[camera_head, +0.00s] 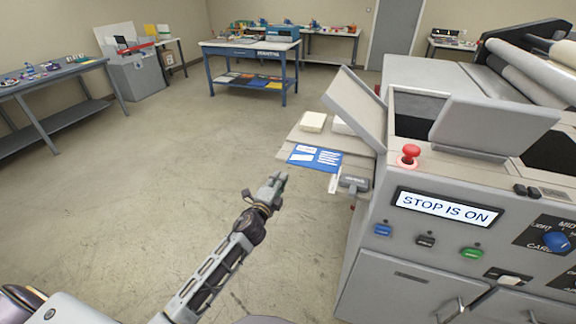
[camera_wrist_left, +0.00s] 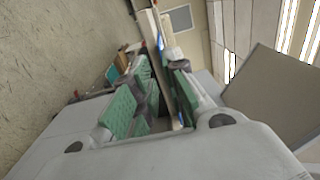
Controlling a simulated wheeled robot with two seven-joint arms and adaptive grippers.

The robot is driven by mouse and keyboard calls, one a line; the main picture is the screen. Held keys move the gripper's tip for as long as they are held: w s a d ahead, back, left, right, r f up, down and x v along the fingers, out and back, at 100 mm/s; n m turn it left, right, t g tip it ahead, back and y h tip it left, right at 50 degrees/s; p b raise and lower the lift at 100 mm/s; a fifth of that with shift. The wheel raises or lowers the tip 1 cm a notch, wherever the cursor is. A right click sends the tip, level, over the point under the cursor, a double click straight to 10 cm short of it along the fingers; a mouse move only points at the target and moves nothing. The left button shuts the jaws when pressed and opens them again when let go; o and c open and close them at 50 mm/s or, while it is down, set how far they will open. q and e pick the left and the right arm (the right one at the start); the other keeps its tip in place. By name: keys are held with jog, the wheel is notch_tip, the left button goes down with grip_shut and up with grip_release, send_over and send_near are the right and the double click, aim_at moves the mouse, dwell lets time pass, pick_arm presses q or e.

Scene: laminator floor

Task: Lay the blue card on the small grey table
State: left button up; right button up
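A flat blue card (camera_head: 318,160) with white printed patches lies at the near edge of a low grey-beige table surface (camera_head: 283,154) beside the laminator. My left gripper (camera_head: 278,178) is in front of and a little left of that edge, apart from the card. In the left wrist view, its green-padded fingers (camera_wrist_left: 158,90) stand apart, with the pale table edge and a thin blue strip showing through the gap; I see nothing clearly held. My right gripper is not in view.
The grey laminator (camera_head: 420,240) fills the right side, with a red stop button (camera_head: 408,154) and a screen (camera_head: 447,208) reading "STOP IS ON". A pale stack (camera_head: 313,121) sits behind the card. A blue-framed table (camera_head: 250,52) stands farther back. The floor at left is clear.

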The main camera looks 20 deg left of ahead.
aim_at(289, 163)
pick_arm(q)
jog(key=w, duration=0.5)
jog(key=shift+w+d, duration=0.15)
jog(key=shift+w, duration=1.85)
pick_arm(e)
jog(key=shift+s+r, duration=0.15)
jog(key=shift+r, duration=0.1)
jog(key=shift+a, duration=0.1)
